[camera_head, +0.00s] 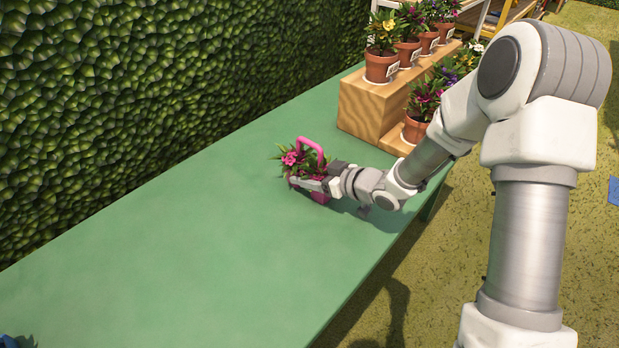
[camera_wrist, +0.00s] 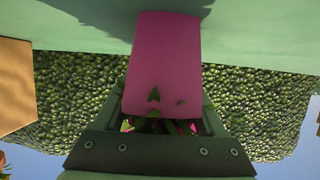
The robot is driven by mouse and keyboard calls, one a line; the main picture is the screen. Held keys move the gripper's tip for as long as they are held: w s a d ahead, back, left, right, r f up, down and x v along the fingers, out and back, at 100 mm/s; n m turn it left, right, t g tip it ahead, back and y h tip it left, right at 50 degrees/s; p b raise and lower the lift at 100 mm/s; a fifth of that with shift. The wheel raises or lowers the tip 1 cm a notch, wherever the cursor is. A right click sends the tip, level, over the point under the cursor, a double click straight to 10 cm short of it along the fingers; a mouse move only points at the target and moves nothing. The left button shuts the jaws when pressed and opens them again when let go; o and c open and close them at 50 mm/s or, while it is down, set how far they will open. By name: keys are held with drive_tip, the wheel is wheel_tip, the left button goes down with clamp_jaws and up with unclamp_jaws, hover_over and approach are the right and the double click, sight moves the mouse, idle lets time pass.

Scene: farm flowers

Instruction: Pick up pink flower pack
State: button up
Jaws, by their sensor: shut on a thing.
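The pink flower pack (camera_head: 321,193) is on the green table in the head view, with a pink handle, green leaves and pink blooms. In the wrist view its plain pink side (camera_wrist: 163,62) fills the upper middle, with some leaves at its edge. My gripper (camera_head: 306,183) reaches it from the right and is shut on it. In the wrist view the two dark fingers (camera_wrist: 163,112) sit on either side of the pack. Whether the pack's base touches the table I cannot tell.
The green table (camera_head: 190,265) is mostly clear to the left and front. A wooden stepped stand (camera_head: 365,112) with several potted flowers (camera_head: 382,66) stands at the back right. A leafy hedge (camera_head: 130,90) runs along the table's left side. A small blue thing (camera_head: 8,341) shows at the bottom left.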

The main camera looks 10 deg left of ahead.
drive_tip(key=c, duration=0.4)
clamp_jaws()
drive_tip(key=shift+r, duration=0.15)
